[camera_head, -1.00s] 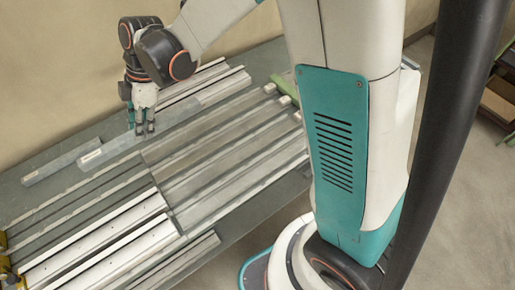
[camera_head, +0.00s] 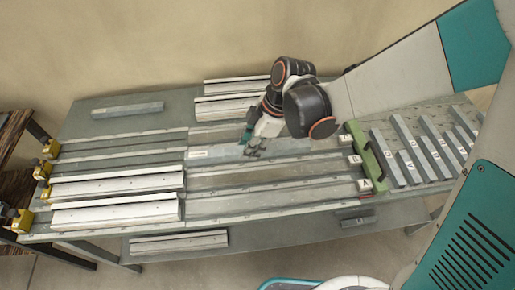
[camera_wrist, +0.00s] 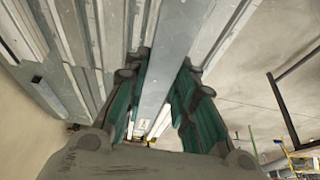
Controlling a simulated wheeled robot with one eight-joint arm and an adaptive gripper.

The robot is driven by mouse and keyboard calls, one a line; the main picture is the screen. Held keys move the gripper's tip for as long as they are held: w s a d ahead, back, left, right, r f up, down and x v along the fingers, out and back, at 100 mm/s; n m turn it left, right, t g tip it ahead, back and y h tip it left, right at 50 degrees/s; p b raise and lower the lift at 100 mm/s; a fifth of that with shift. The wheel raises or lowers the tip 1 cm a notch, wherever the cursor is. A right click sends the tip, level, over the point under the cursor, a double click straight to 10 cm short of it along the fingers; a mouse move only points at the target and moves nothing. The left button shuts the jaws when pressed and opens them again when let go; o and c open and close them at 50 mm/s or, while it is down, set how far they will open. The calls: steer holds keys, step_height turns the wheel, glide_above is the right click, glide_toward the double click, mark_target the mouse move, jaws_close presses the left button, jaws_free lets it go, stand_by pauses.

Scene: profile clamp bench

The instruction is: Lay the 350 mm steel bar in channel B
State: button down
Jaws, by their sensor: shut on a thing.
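The steel bar (camera_head: 222,153) is a long grey bar with a white label near its left end. My gripper (camera_head: 252,147) is shut on it near its right part. In the wrist view the bar (camera_wrist: 168,65) runs lengthwise between the two teal fingers (camera_wrist: 160,95). Channel B (camera_head: 270,176) is the middle row, in line with the B tag (camera_head: 354,160). In the head view the bar appears over the row behind it, in line with the C tag (camera_head: 347,139). I cannot tell its height above the bench.
White profiles (camera_head: 118,187) lie in the left part of the two front rows. Yellow clamps (camera_head: 45,170) stand at the left ends. A green stop (camera_head: 372,158) stands at the right, with several grey bars (camera_head: 407,136) beyond. Another grey bar (camera_head: 128,109) lies at the back left.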

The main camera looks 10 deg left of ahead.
steer(key=b, duration=0.8)
glide_toward(247, 177)
steer(key=x, duration=0.5)
steer(key=shift+w+a+f, duration=0.1)
steer(key=shift+w+a, duration=0.05)
steer(key=shift+a, duration=0.2)
steer(key=shift+p, duration=0.3)
steer(key=shift+f+b, duration=0.2)
steer(key=shift+b, duration=0.1)
steer(key=shift+d+f, duration=0.1)
steer(key=shift+f, duration=0.1)
